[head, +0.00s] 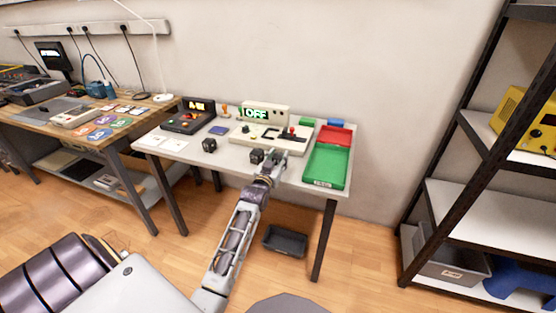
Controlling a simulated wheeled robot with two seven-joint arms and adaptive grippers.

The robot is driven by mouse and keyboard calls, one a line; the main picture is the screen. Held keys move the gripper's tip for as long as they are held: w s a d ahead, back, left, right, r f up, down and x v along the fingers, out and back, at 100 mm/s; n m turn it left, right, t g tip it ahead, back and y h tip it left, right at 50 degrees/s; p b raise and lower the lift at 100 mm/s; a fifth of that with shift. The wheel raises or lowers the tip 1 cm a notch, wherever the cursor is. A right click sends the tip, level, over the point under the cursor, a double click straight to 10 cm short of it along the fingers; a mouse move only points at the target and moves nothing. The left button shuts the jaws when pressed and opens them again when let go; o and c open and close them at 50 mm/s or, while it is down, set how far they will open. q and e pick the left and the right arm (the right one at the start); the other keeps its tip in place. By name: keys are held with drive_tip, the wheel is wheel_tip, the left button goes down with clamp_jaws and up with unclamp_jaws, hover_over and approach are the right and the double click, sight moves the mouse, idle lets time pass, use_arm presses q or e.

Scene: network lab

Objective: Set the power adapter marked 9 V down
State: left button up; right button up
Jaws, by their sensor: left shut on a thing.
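My left gripper (270,160) is over the front part of the light-topped table (232,154). It is shut on a small black block, a power adapter (257,155), whose marking is too small to read. I cannot tell whether this adapter touches the tabletop. A second black adapter (209,145) stands on the table to the left, apart from the gripper; its marking cannot be read either. My right gripper is not in view.
Behind the gripper stands a pale test unit with a display reading OFF (255,113) and a red-knobbed lever (291,132). A green tray (327,166) and red tray (335,135) lie right. A dark control box (188,121) and white cards (162,142) lie left.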

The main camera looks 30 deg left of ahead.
use_arm(q)
drive_tip(key=shift+f, duration=0.1)
idle(0.3)
drive_tip(key=o, duration=1.1)
drive_tip(key=shift+s, duration=0.1)
